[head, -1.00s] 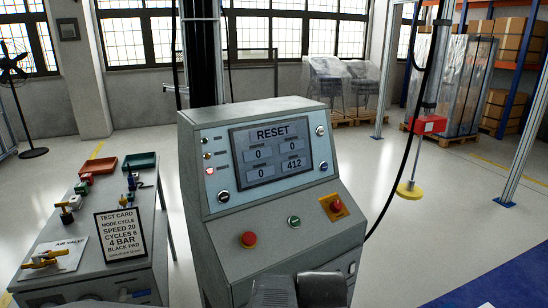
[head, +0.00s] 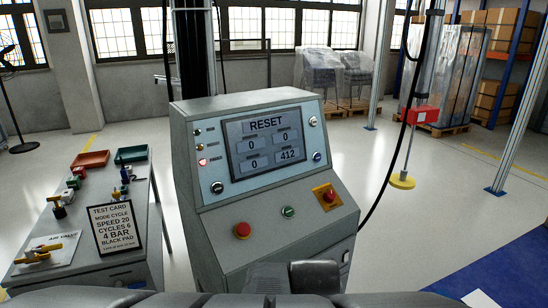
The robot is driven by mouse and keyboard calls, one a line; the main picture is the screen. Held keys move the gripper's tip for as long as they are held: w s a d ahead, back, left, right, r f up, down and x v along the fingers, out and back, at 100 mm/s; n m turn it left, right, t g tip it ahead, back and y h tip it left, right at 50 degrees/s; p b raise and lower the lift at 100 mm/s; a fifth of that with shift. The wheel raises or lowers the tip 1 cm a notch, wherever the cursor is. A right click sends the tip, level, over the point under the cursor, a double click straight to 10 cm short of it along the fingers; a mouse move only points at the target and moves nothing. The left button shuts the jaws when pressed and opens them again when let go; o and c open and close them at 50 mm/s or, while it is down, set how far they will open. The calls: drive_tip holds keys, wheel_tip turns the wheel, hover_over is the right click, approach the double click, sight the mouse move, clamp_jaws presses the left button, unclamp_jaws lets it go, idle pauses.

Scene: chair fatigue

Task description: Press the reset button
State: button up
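A grey control console (head: 195,250) stands in front of me. Its screen (head: 265,142) reads RESET, with three values of 0 and one of 412. Beside the screen are a blue button (head: 317,157), a pale round control (head: 312,121) and a dark, pale-ringed knob (head: 217,187). The sloped panel bears a red button (head: 242,230), a green button (head: 288,212) and a red mushroom button (head: 329,195) on a yellow plate. I cannot read which one is labelled reset. Dark parts of my arm show at the bottom edge; my gripper's fingers cannot be made out.
A side table at left holds a test card (head: 113,230), an air valve plate (head: 47,250), a red tray (head: 90,159) and a green tray (head: 131,154). At right a rod with a yellow pad (head: 403,181) hangs beside a metal post. Open floor lies behind.

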clamp_jaws()
idle(1.6)
